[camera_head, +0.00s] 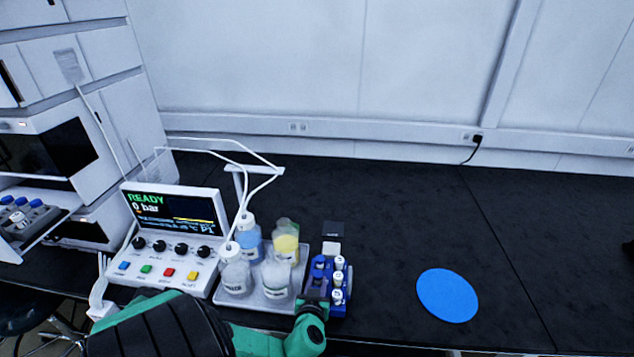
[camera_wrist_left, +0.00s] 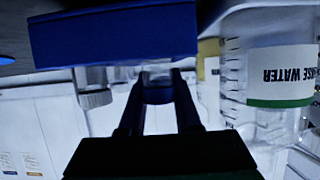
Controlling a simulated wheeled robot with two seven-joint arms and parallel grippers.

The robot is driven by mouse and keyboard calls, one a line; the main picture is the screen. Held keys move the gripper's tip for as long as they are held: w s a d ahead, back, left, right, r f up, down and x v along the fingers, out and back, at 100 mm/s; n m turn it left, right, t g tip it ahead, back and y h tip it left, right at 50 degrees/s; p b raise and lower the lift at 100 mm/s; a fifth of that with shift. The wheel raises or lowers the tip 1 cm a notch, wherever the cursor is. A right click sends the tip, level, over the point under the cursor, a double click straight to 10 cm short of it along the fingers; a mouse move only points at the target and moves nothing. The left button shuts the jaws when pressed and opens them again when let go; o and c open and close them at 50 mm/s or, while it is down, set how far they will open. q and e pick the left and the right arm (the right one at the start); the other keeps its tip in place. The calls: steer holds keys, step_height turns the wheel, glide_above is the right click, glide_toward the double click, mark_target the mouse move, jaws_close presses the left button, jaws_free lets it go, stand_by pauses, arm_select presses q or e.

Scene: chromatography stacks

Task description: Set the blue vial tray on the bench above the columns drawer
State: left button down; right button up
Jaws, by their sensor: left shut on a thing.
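The blue vial tray (camera_head: 319,268) holds several white-capped vials and is beside the bottle tray, near the bench's front edge. My left gripper (camera_head: 314,297) is shut on its near side. In the left wrist view the vial tray (camera_wrist_left: 115,32) fills the top, with the left gripper's fingers (camera_wrist_left: 158,90) meeting at it. I cannot tell whether the tray touches the bench (camera_head: 395,220). A flat blue disc (camera_head: 447,295) lies on the dark bench to the right. The columns drawer is not in view. My right gripper is not in view.
A grey tray (camera_head: 247,301) with several bottles stands close left of the vial tray; a rinse water bottle (camera_wrist_left: 265,85) is close in the wrist view. A pump console (camera_head: 168,235) stands further left. The bench is clear around the disc.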

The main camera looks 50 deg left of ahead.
arm_select(q)
steer(key=shift+f+b, duration=0.55)
steer(key=c, duration=0.5)
jaws_free()
steer(key=shift+s, duration=0.1)
steer(key=b+v, duration=0.1)
steer(key=v, duration=1.3)
steer(key=shift+s+d+r, duration=0.15)
steer(key=shift+d+r, duration=0.05)
steer(key=shift+r, duration=0.05)
